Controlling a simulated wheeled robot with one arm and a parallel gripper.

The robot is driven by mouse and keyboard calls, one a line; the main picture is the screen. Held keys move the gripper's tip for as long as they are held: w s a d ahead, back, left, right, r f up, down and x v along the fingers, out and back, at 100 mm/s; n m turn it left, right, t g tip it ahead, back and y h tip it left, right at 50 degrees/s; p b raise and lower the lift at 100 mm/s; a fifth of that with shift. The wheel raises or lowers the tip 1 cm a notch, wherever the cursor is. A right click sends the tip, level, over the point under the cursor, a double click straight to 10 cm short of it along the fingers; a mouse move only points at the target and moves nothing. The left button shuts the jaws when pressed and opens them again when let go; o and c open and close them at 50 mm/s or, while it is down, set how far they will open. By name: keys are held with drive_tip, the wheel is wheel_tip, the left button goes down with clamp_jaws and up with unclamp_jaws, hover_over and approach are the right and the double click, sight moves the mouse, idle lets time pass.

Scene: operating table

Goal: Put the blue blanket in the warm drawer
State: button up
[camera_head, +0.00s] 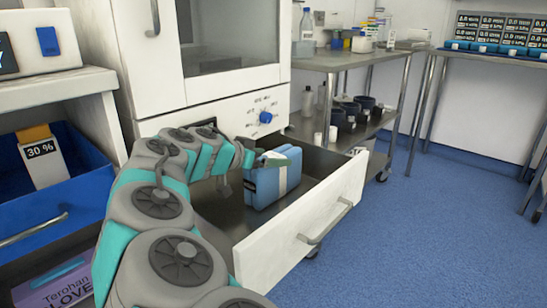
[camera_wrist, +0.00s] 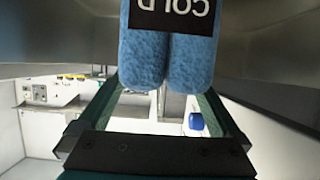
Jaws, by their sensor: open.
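The blue blanket (camera_head: 265,186) is a folded bundle with a pale band. It stands inside the open drawer (camera_head: 283,251), which has a white front and metal handle, below a white cabinet. My gripper (camera_head: 272,158) is at the blanket's upper edge, inside the drawer space. In the wrist view the blanket (camera_wrist: 172,58) shows as two rounded blue folds with a black label whose letters look reversed. My open gripper (camera_wrist: 165,98) has a finger on each side of its near end. I cannot tell whether the fingers touch it. No drawer label is readable.
A blue drawer or bin (camera_head: 55,205) with a "30 %" tag stands open at the left. A blue knob (camera_head: 265,117) is on the cabinet above the drawer. A metal table (camera_head: 345,62) with bottles stands behind. Blue floor (camera_head: 430,230) is clear at the right.

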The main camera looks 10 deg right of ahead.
drive_tip(key=v, duration=1)
drive_tip(key=shift+c, duration=0.2)
idle(0.8)
